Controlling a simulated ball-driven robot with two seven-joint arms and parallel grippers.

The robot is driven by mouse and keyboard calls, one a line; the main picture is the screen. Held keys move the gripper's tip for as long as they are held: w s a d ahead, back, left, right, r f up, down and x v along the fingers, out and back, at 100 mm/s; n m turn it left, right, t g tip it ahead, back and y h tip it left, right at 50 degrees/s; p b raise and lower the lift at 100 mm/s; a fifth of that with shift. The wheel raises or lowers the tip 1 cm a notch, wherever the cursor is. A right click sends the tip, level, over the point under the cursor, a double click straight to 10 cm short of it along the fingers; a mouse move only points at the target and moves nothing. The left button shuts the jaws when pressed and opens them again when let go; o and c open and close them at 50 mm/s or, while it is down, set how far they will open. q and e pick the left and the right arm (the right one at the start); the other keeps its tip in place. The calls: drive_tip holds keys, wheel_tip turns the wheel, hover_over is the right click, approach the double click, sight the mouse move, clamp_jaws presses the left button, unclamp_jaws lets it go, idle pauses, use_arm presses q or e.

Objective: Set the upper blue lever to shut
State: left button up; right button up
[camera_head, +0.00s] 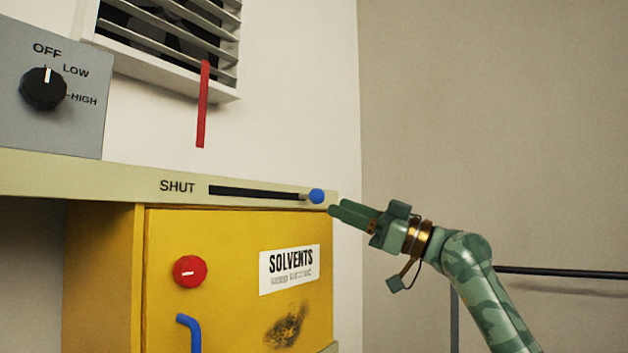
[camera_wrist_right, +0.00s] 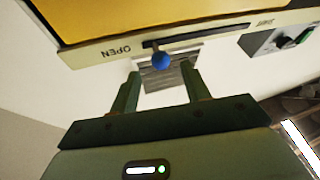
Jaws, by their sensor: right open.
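The upper blue lever is a round blue knob (camera_head: 316,196) on a short stem, at the right end of a black slot (camera_head: 255,192) in a pale rail. SHUT is printed at the slot's left end. In the right wrist view, which is upside down, the knob (camera_wrist_right: 162,60) sits near the OPEN label, with SHUT at the far end. My right gripper (camera_head: 333,209) is open, just right of and slightly below the knob. In the wrist view its fingers (camera_wrist_right: 160,70) stand on either side of the knob; touching cannot be told. My left gripper is not in view.
Below the rail is a yellow solvents cabinet (camera_head: 230,235) with a red knob (camera_head: 190,271) and a blue handle (camera_head: 189,330). Above are a grey dial box (camera_head: 60,110), a louvred vent (camera_head: 165,66) and a red strip (camera_head: 203,105).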

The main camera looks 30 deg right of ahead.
sight(322, 196)
drive_tip(key=x, duration=0.2)
drive_tip(key=p+x, duration=0.2)
drive_tip(key=x, duration=0.1)
drive_tip(key=shift+w+a+r, duration=0.1)
drive_tip(key=shift+a+r, duration=0.1)
drive_tip(key=shift+r, duration=0.2)
drive_tip(key=shift+w+a, duration=0.3)
drive_tip(key=shift+w, duration=0.15)
drive_tip(key=shift+s, duration=0.1)
drive_tip(key=shift+c, duration=1)
clamp_jaws()
